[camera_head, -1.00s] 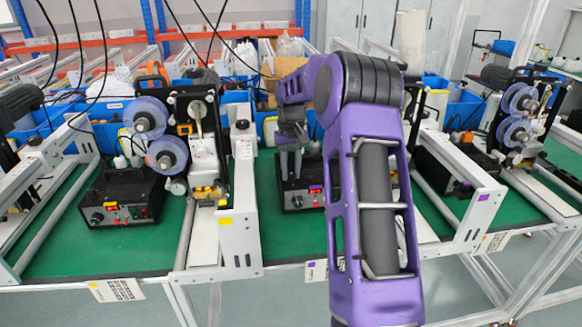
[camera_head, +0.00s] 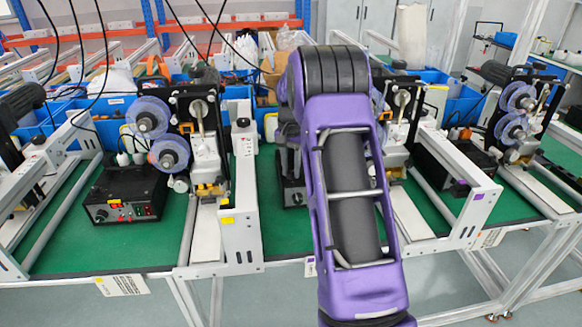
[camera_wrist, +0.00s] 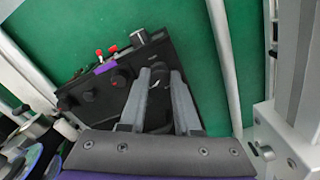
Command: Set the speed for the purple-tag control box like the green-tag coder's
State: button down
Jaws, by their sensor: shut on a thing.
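The purple-tag control box (camera_wrist: 120,75) is a black box on the green surface in the wrist view. It has a purple tag (camera_wrist: 104,67), dark knobs and red-topped parts. My gripper (camera_wrist: 159,72) is at the box, its two grey fingers on either side of a dark knob-like part (camera_wrist: 158,88). The fingers hide some of that part, and I cannot read its setting. In the head view only the box's left end (camera_head: 293,193) shows beside my purple arm, and my gripper is hidden there. I cannot make out a green tag.
A black box with a yellow tag (camera_head: 116,203) stands in the left bay beside a coder with clear reels (camera_head: 168,155). Another coder (camera_head: 512,130) and a black box (camera_head: 455,160) are at the right. White rails (camera_head: 240,200) separate the bays.

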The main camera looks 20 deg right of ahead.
aim_at(291, 172)
dwell(0.4)
jog(key=c, duration=0.9)
grip_release()
notch_tip(291, 172, up, 18)
jog(key=shift+f+p, duration=0.25)
jog(key=shift+p, duration=0.15)
